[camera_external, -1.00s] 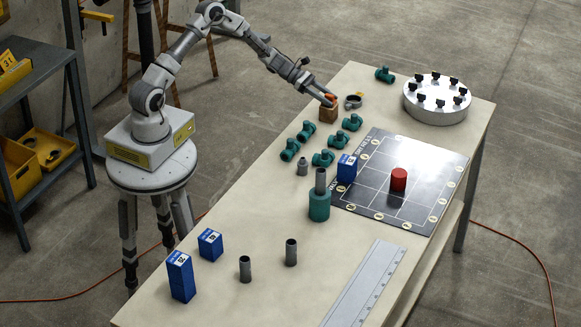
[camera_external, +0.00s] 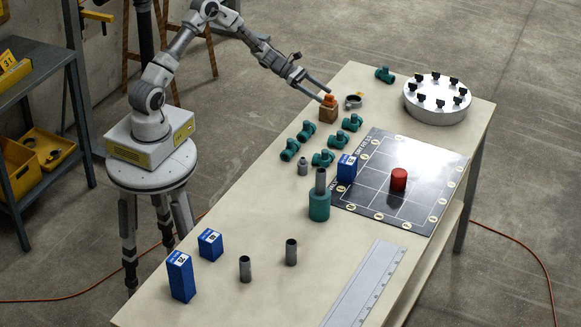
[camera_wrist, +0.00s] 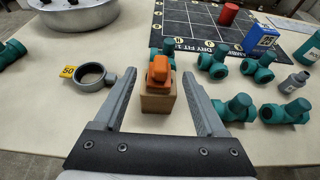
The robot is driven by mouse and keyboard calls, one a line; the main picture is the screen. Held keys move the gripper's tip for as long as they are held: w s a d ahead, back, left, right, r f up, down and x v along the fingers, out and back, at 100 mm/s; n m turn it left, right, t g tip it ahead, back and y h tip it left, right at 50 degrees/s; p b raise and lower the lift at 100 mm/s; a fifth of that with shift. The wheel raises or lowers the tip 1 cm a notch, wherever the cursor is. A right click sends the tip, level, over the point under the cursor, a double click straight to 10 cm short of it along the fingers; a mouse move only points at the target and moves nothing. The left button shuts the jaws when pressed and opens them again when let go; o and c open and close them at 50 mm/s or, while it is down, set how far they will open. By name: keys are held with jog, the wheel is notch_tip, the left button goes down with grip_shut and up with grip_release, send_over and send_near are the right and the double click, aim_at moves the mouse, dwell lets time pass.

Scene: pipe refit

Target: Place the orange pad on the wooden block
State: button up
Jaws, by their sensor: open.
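The orange pad (camera_external: 329,99) rests on top of the wooden block (camera_external: 328,115) near the table's far left edge. In the wrist view the orange pad (camera_wrist: 160,69) sits on the upper face of the wooden block (camera_wrist: 158,98). My gripper (camera_external: 316,91) is open, and its fingers point at the block from the left, slightly back from the pad. In the wrist view my gripper (camera_wrist: 156,82) has one finger on each side of the block, with gaps between the fingers and the pad. Nothing is held.
A grey ring clamp (camera_wrist: 90,76) with a yellow tag lies beside the block. Several green pipe fittings (camera_external: 351,122) stand nearby. A round grey flange (camera_external: 437,101) is at the far right. A grid board (camera_external: 420,160) holds a red cylinder (camera_external: 398,179) and a blue box (camera_external: 347,168).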

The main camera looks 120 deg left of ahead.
jog(key=v, duration=0.8)
jog(key=shift+s+r+p, duration=0.2)
jog(key=shift+s+p, duration=0.15)
jog(key=w+d+r+m+g+h, duration=0.25)
jog(key=d+m, duration=0.25)
jog(key=d, duration=0.5)
jog(key=w+d+r+m+g+h, duration=0.1)
jog(key=w+d+r+m+g, duration=0.1)
jog(key=d+r+m, duration=0.5)
jog(key=w+d+m+g+h, duration=0.15)
jog(key=d+m, duration=0.25)
jog(key=d, duration=0.8)
jog(key=s+d+r+m+g+y, duration=0.1)
jog(key=s+d+r+m+y, duration=0.1)
jog(key=s+d+m, duration=0.6)
jog(key=s+d+r+m+g+y, duration=0.1)
jog(key=s+d+r+m+y, duration=0.2)
jog(key=s+d+m, duration=0.5)
jog(key=d+r+m, duration=0.1)
jog(key=m, duration=0.3)
jog(key=shift+s+r, duration=0.3)
jog(key=shift+r, duration=0.1)
